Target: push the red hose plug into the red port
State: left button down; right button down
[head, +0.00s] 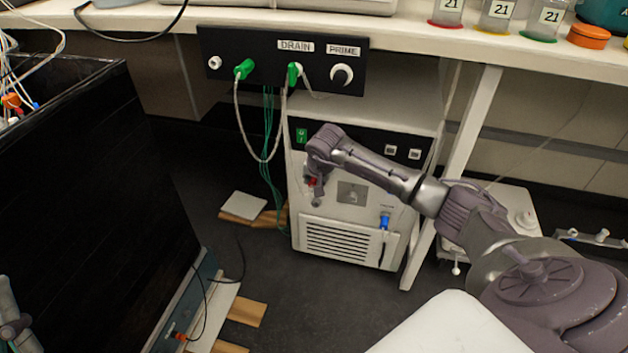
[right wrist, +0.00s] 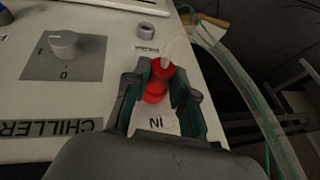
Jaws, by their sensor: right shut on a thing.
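The chiller (head: 340,243) is a white box under the bench. My right gripper (head: 312,190) is at its front face, on the left side. In the right wrist view its fingers (right wrist: 160,80) are closed around the red hose plug (right wrist: 163,68), which has a pale hose. A second red round piece, apparently the red port (right wrist: 155,92), shows right beside the plug, above the upside-down label IN. I cannot tell whether plug and port touch or are joined. In the head view the gripper mostly hides the red parts (head: 312,182).
A white bench leg (head: 452,170) stands close to the right. A black cabinet (head: 80,200) stands left.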

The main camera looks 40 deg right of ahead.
jog(key=shift+d, duration=0.1)
jog(key=c, duration=0.9)
grip_release()
jog(key=shift+r, duration=0.1)
jog(key=shift+s+r, duration=0.1)
jog(key=shift+r, duration=0.2)
jog(key=v, duration=1.1)
jog(key=shift+r, duration=0.1)
